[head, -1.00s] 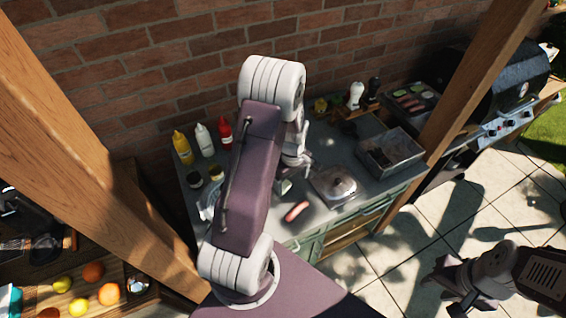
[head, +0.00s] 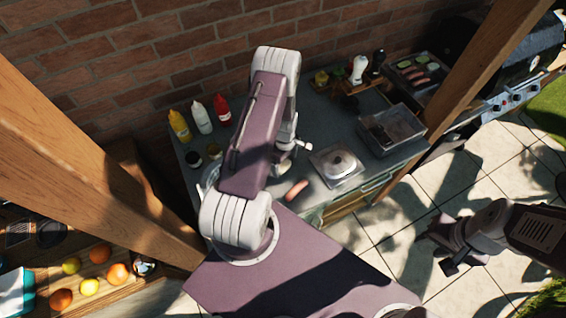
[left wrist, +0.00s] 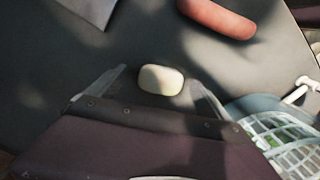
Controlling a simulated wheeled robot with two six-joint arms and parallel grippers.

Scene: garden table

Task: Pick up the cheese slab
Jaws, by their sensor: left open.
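The cheese slab (left wrist: 162,79) is a small, pale, rounded block lying on the grey counter in the left wrist view. My left gripper (left wrist: 158,84) is open, with one finger on each side of the slab. I see no clear contact between the fingers and the slab. In the head view my left arm hides the slab and most of that gripper. My right gripper (head: 443,250) is low at the right, over the paving, away from the counter. Its fingers look spread and empty.
A reddish sausage (left wrist: 218,18) lies near the slab; it also shows in the head view (head: 296,190). A pale basket (left wrist: 285,135) is close on the right. A lidded square dish (head: 337,165), a metal bin (head: 391,130) and sauce bottles (head: 201,116) stand on the counter.

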